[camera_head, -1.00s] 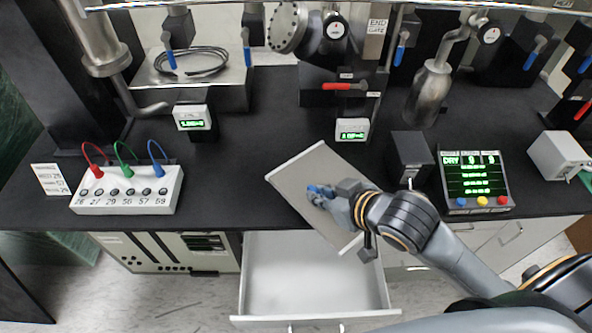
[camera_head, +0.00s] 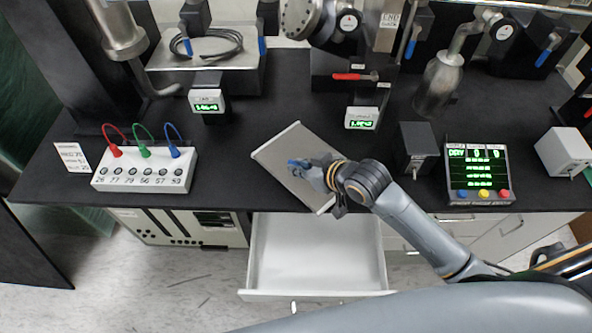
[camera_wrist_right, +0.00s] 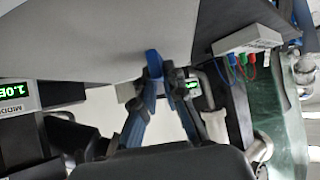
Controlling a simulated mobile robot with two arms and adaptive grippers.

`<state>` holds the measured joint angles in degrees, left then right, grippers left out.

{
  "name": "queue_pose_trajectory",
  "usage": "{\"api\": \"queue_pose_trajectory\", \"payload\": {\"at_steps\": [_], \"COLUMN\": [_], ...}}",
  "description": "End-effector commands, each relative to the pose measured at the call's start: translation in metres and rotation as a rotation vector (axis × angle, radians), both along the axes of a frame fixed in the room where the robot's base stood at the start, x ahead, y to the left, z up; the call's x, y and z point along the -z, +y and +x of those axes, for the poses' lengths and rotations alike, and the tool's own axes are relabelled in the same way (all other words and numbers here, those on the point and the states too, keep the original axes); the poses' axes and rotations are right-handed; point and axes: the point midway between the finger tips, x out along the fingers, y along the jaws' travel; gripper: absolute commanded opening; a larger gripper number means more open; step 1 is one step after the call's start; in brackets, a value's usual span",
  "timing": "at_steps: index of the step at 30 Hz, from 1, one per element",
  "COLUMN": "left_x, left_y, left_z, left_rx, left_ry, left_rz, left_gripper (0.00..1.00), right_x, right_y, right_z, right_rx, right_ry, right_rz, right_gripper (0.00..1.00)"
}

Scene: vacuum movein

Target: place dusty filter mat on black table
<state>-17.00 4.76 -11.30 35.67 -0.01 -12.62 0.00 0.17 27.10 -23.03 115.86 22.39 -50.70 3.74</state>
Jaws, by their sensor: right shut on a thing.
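The filter mat is a flat light-grey panel (camera_head: 290,143) near the middle of the head view. It lies askew over the front part of the black table (camera_head: 262,106), its lower corner at the front edge. Whether it touches the tabletop I cannot tell. My right gripper (camera_head: 302,166), with blue fingertips, is shut on the mat from above and right. My left gripper is not in view.
An open white drawer (camera_head: 310,262) sticks out below the table edge. A numbered box with coloured cables (camera_head: 143,176) stands left, a small dark box (camera_head: 417,145) and a display panel (camera_head: 477,172) right. A small green readout (camera_head: 361,118) stands behind the mat. Table between is clear.

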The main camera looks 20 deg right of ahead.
Motion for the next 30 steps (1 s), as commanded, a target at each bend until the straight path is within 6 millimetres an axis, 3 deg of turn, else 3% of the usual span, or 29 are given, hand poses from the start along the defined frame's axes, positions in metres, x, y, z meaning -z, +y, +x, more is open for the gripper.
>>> {"api": "queue_pose_trajectory", "payload": {"at_steps": [8, 14, 26, 27, 30], "left_x": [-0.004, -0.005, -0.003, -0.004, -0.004], "left_y": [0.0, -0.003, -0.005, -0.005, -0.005], "left_z": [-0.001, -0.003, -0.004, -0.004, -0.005], "left_rx": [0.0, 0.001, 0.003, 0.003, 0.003], "left_ry": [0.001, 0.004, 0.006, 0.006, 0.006], "left_rz": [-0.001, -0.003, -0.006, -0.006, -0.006], "left_gripper": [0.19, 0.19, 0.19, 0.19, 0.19], "right_x": [0.022, 0.049, 0.055, 0.054, 0.054], "right_y": [0.005, 0.005, 0.005, 0.005, 0.005], "right_z": [0.019, 0.018, 0.018, 0.018, 0.017], "right_rx": [0.001, 0.002, 0.001, 0.001, 0.001], "right_ry": [-0.001, 0.0, -0.003, -0.003, -0.003], "right_rz": [0.0, 0.0, -0.001, -0.001, -0.001], "right_gripper": [0.0, 0.0, 0.0, 0.19, 0.33]}}
